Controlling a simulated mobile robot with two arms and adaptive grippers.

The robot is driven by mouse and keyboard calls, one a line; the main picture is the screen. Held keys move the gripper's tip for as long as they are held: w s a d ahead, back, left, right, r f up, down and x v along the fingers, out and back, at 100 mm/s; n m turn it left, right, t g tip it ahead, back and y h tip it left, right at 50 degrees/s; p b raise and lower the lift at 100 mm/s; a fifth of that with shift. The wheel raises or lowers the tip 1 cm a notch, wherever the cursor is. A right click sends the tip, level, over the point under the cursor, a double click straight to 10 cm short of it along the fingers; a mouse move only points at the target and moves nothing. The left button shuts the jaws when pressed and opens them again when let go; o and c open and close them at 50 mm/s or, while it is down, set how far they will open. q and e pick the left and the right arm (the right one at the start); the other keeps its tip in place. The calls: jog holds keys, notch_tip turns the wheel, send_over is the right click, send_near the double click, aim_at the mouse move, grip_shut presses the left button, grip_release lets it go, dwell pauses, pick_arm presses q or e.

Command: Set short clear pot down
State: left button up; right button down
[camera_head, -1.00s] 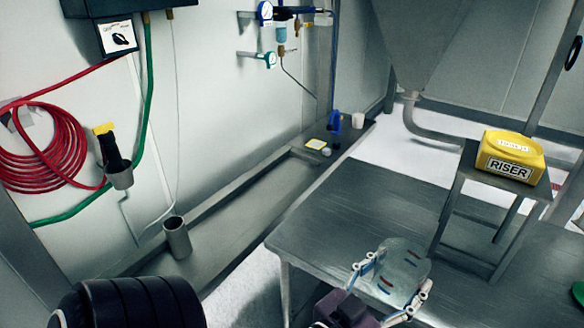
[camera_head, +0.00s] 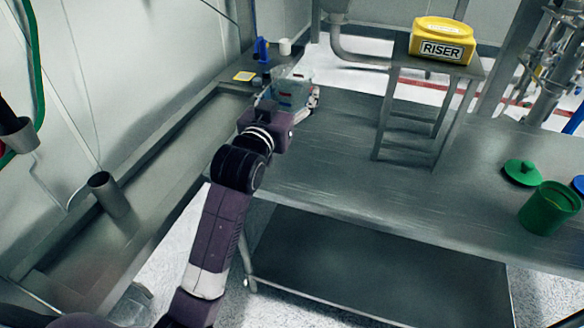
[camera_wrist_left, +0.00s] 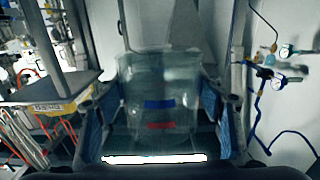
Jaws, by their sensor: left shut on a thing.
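The short clear pot (camera_head: 290,88) is see-through, with blue and red marks on its side. My left gripper (camera_head: 292,100) is shut on it, near the far left corner of the steel table (camera_head: 330,165) and the wall ledge. I cannot tell whether the pot touches any surface. In the left wrist view the pot (camera_wrist_left: 160,100) fills the space between the two fingers of my left gripper (camera_wrist_left: 160,118), one on each side. My right gripper is not in view.
A wall ledge (camera_head: 165,160) holds a metal cup (camera_head: 108,194), a yellow card (camera_head: 244,76), a blue item (camera_head: 261,50) and a white cup (camera_head: 285,47). A riser stand (camera_head: 440,60) bears a yellow riser box (camera_head: 443,40). A green pot (camera_head: 549,207) and green lid (camera_head: 523,172) are at right.

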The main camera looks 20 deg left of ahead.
pick_arm(q)
jog(key=shift+w+a+r, duration=0.25)
jog(key=shift+w+r, duration=0.4)
jog(key=shift+w, duration=0.2)
jog(key=shift+w+f, duration=0.1)
jog(key=shift+f, duration=0.1)
notch_tip(320, 180, down, 15)
jog(key=shift+b, duration=0.35)
jog(key=shift+f, duration=2.05)
jog(key=shift+f, duration=0.1)
jog(key=o, duration=1.4)
jog(key=s+b, duration=0.1)
jog(key=s, duration=1.1)
jog(key=shift+a, duration=0.2)
